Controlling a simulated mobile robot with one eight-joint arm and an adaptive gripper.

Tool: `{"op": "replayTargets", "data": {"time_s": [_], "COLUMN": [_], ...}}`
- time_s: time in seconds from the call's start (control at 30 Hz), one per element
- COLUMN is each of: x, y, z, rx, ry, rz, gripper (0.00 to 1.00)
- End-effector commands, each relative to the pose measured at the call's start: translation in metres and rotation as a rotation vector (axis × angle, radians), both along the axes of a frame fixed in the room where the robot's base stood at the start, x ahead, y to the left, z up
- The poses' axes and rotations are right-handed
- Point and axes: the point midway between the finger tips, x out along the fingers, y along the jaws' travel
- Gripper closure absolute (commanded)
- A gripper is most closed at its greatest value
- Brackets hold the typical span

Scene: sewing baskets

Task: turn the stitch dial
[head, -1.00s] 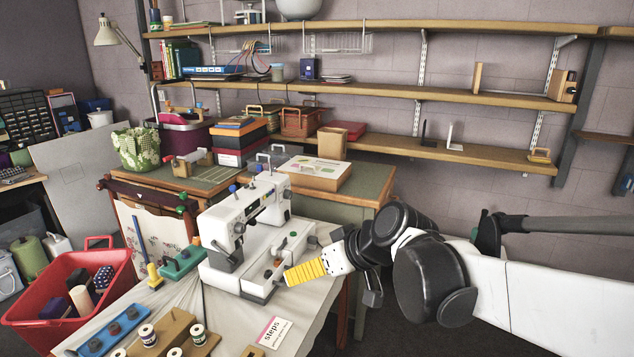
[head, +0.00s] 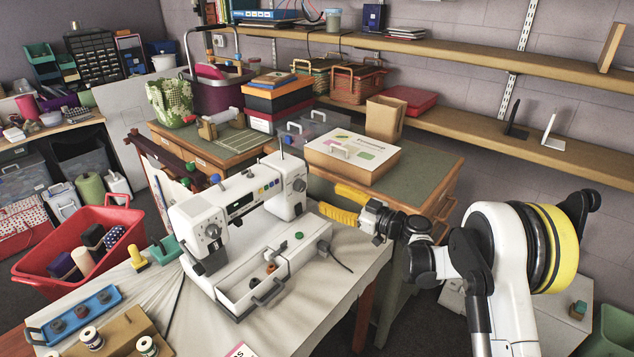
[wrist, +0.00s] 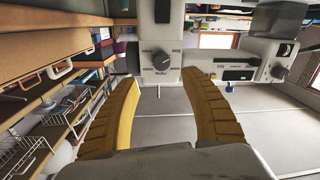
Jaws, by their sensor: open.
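A white sewing machine (head: 240,215) stands on the cloth-covered table. A dark knob (head: 299,185) is on the end of its right-hand column. The wrist view shows a dark round dial (wrist: 162,61) with small print under it on a white face. It lies beyond and between my fingertips, apart from them. I cannot read the print surely. A second dark dial (wrist: 278,70) is farther right there. My gripper (head: 329,198) has yellow fingers and is open and empty, just right of the column. The wrist view shows both fingers (wrist: 159,79) spread wide.
A flat box (head: 352,158) lies on the green-topped cabinet behind my gripper. A red basket (head: 45,270), a blue tray (head: 85,318) and thread spools (head: 91,338) are at left. Shelves (head: 560,145) run along the back wall.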

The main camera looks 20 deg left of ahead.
Motion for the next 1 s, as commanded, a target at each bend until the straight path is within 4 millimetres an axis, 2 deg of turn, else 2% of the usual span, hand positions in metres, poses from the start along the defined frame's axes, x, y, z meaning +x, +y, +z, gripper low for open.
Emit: {"op": "replayTargets", "data": {"time_s": [0.3,0.5,0.67,0.9,0.93,1.0], "x": [0.019,0.029,0.033,0.033,0.033,0.033], "y": [0.058,0.085,0.093,0.094,0.094,0.094], "z": [-0.003,-0.002,0.0,0.001,0.001,0.001], "rx": [-0.001,-0.001,-0.001,-0.001,-0.001,-0.002], "ry": [0.001,0.003,0.003,0.003,0.003,0.003], "rz": [0.002,0.001,0.0,0.0,0.0,-0.001], "gripper": [0.46,0.46,0.46,0.46,0.5,0.72]}}
